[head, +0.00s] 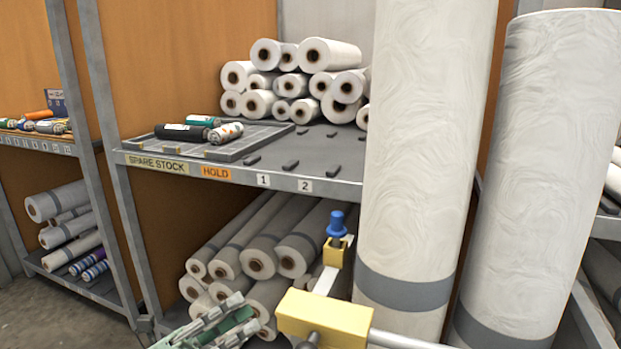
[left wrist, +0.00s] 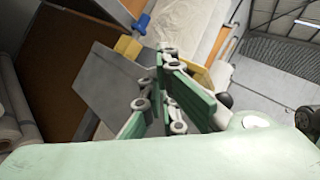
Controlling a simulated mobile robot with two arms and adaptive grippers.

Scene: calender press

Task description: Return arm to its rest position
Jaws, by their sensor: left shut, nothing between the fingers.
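My left gripper (head: 218,322) shows at the bottom edge of the head view, with green pads and grey links. It is shut and empty, in front of the rolls on the lower shelf. In the left wrist view its fingers (left wrist: 166,88) show in the middle, with nothing between them. The rest of the left arm is mostly out of the head view. My right gripper is in neither view.
A yellow block (head: 325,316) with a metal rod and a blue knob (head: 337,224) stands right of the gripper. Two large white rolls (head: 425,130) (head: 548,170) rise behind it. The spare stock shelf (head: 335,188) holds several rolls and a dark tray (head: 180,148).

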